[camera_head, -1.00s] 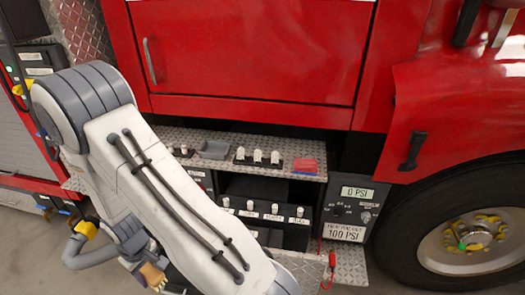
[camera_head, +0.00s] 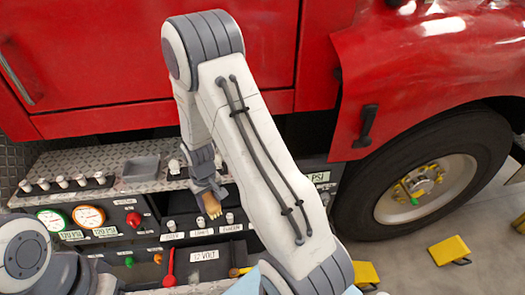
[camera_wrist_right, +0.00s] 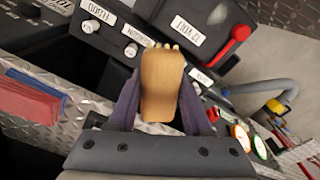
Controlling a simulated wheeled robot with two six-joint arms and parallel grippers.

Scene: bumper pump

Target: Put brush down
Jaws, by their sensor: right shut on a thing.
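The brush (camera_head: 211,205) has a light wooden body and is held by my right gripper (camera_head: 207,191). In the right wrist view the brush (camera_wrist_right: 162,82) sits between the two purple-grey fingers, and pale bristle tips show at its far end. The brush is in front of the dark valve panel (camera_head: 185,224), near its white knobs. Whether it touches the panel cannot be told. My left gripper is not in view; only part of my left arm shows at the lower left.
A diamond-plate shelf (camera_head: 85,160) above the panel carries a grey tray (camera_head: 141,168) and white knobs (camera_head: 62,181). Red and blue folded items (camera_wrist_right: 35,98) lie on the plate in the wrist view. Gauges (camera_head: 89,216) and a red lever (camera_head: 169,270) are lower left; yellow chocks (camera_head: 449,250) lie right.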

